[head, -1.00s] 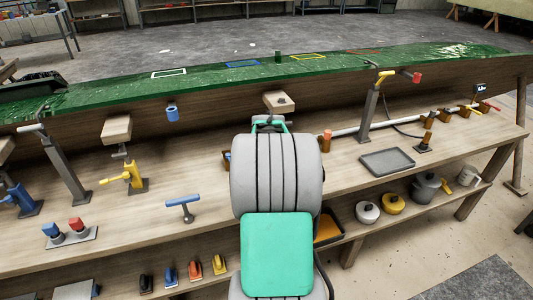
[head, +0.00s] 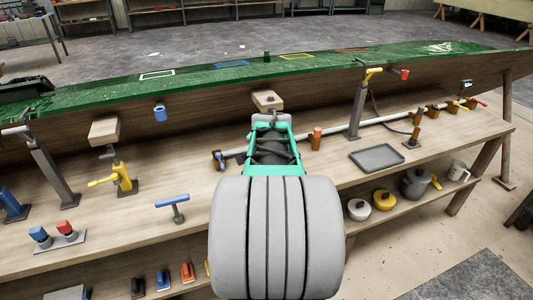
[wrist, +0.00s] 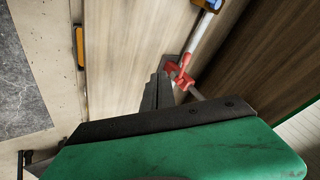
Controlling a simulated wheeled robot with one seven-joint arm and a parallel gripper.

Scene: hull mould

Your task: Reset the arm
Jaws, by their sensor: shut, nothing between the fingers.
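My arm (head: 275,235) rises at the front centre of the head view. Its grey ribbed part and teal frame reach toward the bench, and my gripper is hidden there. In the wrist view my gripper (wrist: 158,92) shows as dark, narrow fingers, shut with nothing between them. Beyond the fingertips is a red handle or clamp (wrist: 181,75) by a pale pipe (wrist: 206,8). I cannot tell whether the fingers touch it. A green part with a dark screwed edge fills the bottom of the wrist view.
A wooden bench (head: 215,205) carries a grey tray (head: 376,158), a blue T-handle (head: 172,205) and a yellow clamp (head: 122,178). The long green-topped hull (head: 190,75) runs behind, over grey posts. Pots (head: 384,200) stand on the lower shelf at right. Open floor lies at front right.

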